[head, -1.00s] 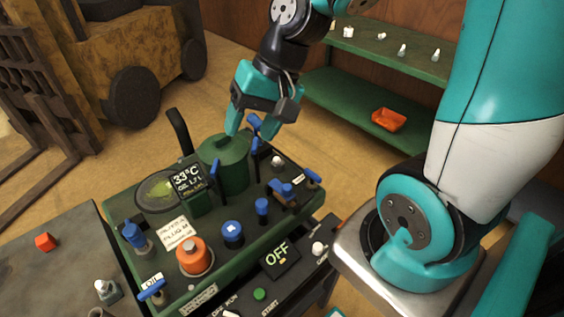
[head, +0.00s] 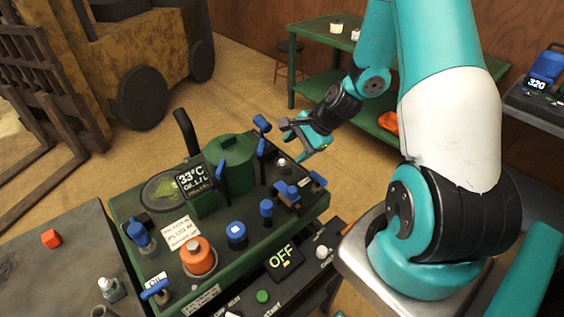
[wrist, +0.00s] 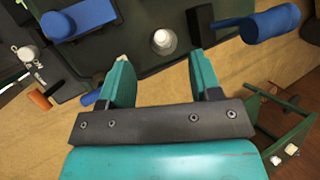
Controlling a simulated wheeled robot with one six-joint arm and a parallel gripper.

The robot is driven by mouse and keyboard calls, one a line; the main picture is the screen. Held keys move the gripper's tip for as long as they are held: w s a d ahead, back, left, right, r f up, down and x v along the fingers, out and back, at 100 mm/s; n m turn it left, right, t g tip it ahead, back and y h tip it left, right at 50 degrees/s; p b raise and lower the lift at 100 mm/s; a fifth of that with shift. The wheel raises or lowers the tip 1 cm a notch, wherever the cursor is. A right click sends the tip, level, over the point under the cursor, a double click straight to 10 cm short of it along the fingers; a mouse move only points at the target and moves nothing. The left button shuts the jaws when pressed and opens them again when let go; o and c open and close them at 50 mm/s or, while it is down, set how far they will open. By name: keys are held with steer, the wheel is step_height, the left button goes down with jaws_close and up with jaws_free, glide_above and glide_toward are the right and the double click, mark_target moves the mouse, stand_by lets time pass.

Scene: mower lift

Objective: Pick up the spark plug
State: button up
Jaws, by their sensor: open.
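A small white-topped part, which looks like the spark plug (head: 282,164), stands upright at the back right of the green mower deck (head: 327,203). In the wrist view the white plug (wrist: 162,40) sits on the dark deck, just beyond my fingertips and roughly centred between them. My gripper (head: 304,144) is open and empty, tilted, just above and to the right of the plug. Its two teal fingers (wrist: 159,60) also show in the wrist view, with a clear gap between them. The plug's lower part is hidden.
Blue handles (head: 262,124) stand close around the plug. A green cylinder (head: 231,165) and a 33°C display (head: 193,180) are to its left, an orange cap (head: 198,256) in front. A green shelf table (head: 300,75) stands behind. A grey bench (head: 60,282) is at left.

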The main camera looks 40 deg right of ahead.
mark_target(283, 160)
steer(key=shift+p+x, duration=1)
steer(key=shift+x, duration=2.65)
steer(key=shift+d, duration=0.1)
steer(key=c, duration=1)
jaws_close()
step_height(283, 160, up, 20)
steer(key=b, duration=0.2)
